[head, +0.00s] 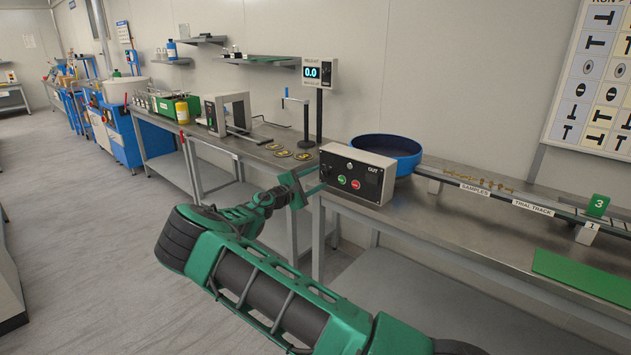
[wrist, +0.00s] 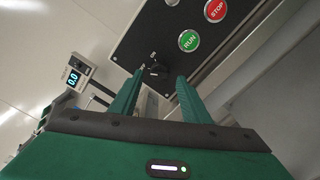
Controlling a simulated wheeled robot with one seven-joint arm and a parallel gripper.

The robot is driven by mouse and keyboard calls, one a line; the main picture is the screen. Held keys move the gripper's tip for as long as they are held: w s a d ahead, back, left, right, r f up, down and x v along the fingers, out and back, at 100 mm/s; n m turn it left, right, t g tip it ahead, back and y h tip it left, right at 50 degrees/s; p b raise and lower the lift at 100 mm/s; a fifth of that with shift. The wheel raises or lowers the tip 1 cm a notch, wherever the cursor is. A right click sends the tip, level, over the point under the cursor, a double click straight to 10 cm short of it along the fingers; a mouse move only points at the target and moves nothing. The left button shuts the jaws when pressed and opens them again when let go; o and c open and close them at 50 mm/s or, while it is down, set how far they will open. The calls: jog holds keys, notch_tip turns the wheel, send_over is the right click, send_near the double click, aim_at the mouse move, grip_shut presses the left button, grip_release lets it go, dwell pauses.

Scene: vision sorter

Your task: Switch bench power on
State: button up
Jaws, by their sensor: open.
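A control box (head: 357,172) with a black front stands on the bench, with a green RUN button (wrist: 189,40) and a red STOP button (wrist: 215,10). A small black rotary knob (wrist: 155,70) sits on the black panel in the wrist view; its pointer direction is too small to tell, and no power label can be read. My gripper (head: 309,182) is at the left end of the box front. In the wrist view the two green fingers of my gripper (wrist: 161,77) are apart, with the knob seen between their tips. Contact with the knob cannot be told.
A blue bowl (head: 388,152) stands behind the box, and a track (head: 500,195) runs right along the bench. A post with a display reading 0.0 (head: 312,73) stands behind the box to the left. Open floor (head: 90,220) lies left of my arm.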

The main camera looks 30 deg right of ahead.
jog(key=shift+w+d, duration=0.2)
jog(key=shift+d, duration=0.4)
